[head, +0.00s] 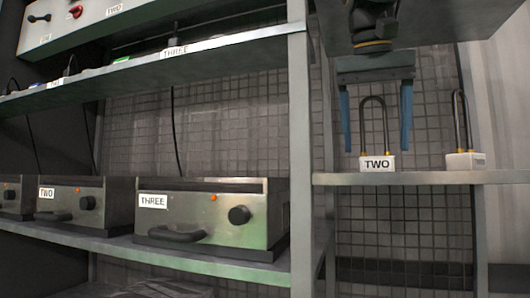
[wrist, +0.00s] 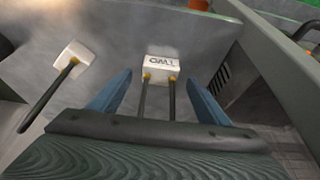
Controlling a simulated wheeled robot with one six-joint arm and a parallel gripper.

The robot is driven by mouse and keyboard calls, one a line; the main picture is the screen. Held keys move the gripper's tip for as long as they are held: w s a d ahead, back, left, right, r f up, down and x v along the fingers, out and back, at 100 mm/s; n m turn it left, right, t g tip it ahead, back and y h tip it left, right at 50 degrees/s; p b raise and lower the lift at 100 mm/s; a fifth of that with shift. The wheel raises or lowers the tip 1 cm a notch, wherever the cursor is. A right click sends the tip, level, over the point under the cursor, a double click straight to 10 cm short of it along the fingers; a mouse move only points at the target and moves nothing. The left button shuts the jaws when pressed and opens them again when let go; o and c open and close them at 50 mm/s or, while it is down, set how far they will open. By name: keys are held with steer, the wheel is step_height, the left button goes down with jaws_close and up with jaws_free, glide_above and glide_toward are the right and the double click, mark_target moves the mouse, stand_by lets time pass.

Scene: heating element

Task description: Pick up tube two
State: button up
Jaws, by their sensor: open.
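Tube two is a dark U-shaped heating tube (head: 374,120) on a white block labelled TWO (head: 377,164). It stands upright on the right-hand shelf (head: 420,179). My gripper (head: 377,140) points down from above, open, with one blue finger on each side of the tube and visible gaps to both. In the wrist view the tube (wrist: 158,95) lies between the two blue fingers (wrist: 158,90), with its white block (wrist: 162,66) beyond the fingertips. The label appears upside down there. The top of the loop is hidden behind the gripper body in the wrist view.
A second U-shaped tube (head: 461,125) on a white block stands to the right; it shows at left in the wrist view (wrist: 73,58). A metal post (head: 301,150) stands to the left. Heater boxes labelled TWO (head: 75,203) and THREE (head: 210,215) sit on the left shelf.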

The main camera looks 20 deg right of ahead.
mark_target(385, 163)
steer(key=shift+w+d+r+p, duration=0.1)
steer(key=shift+w+d+p, duration=0.05)
steer(key=shift+p, duration=0.2)
steer(key=shift+b+x, duration=0.9)
steer(key=shift+b, duration=0.15)
steer(key=shift+b+x, duration=0.85)
steer(key=shift+b, duration=0.1)
steer(key=shift+r, duration=0.1)
steer(key=c, duration=1.3)
